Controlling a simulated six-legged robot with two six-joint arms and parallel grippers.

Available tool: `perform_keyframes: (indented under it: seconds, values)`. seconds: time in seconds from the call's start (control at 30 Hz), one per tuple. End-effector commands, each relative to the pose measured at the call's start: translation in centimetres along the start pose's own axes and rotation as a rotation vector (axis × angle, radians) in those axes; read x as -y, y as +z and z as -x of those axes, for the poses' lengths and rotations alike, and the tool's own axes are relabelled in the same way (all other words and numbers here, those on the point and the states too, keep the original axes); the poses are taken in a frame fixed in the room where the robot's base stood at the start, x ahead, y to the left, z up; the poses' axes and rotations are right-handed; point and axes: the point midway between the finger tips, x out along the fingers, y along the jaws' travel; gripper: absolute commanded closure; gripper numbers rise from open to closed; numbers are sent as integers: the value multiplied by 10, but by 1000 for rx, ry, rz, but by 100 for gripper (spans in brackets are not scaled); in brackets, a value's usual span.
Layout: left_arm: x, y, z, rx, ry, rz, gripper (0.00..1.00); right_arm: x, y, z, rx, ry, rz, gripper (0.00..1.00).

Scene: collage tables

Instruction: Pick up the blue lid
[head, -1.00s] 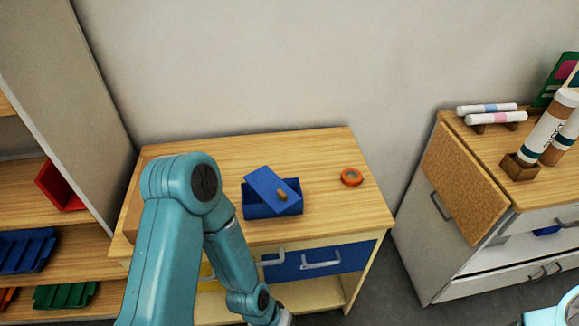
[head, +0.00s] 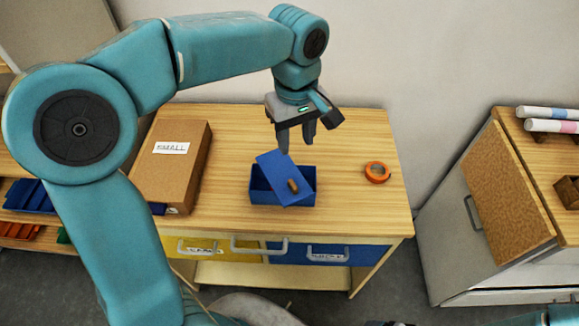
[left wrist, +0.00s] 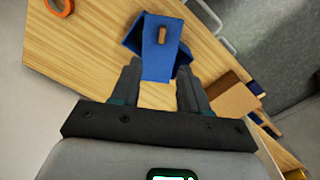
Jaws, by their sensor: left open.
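The blue lid (head: 279,176) lies tilted across the top of an open blue box (head: 264,194) on the wooden table, with a small brown knob on its face. It also shows in the left wrist view (left wrist: 155,62), beyond my fingers. My left gripper (head: 297,148) is open and empty, pointing down just above and behind the lid's upper edge. In the left wrist view the two fingers (left wrist: 158,85) stand apart, with the lid's near end between or just beyond them; I cannot tell whether they touch it. My right gripper is not in view.
An orange tape roll (head: 377,172) lies to the right of the box. A labelled cardboard box (head: 172,165) stands at the table's left. Bare tabletop lies between these things.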

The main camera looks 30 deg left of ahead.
Motion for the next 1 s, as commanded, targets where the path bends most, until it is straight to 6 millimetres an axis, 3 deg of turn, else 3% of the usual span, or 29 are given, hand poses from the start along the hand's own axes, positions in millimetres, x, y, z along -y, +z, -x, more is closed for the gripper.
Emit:
perform_keyframes:
  seconds: [0.07,0.13,0.5,0.83,1.0]
  values:
    - [6,0,9,-8,-6,27,55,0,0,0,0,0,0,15]
    - [10,1,5,-9,-11,38,55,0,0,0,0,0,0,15]
    - [16,4,-76,-7,-14,35,55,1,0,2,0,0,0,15]
    - [14,2,-109,-7,-13,35,55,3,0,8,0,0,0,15]
    - [14,1,-138,-6,-14,35,55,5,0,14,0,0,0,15]
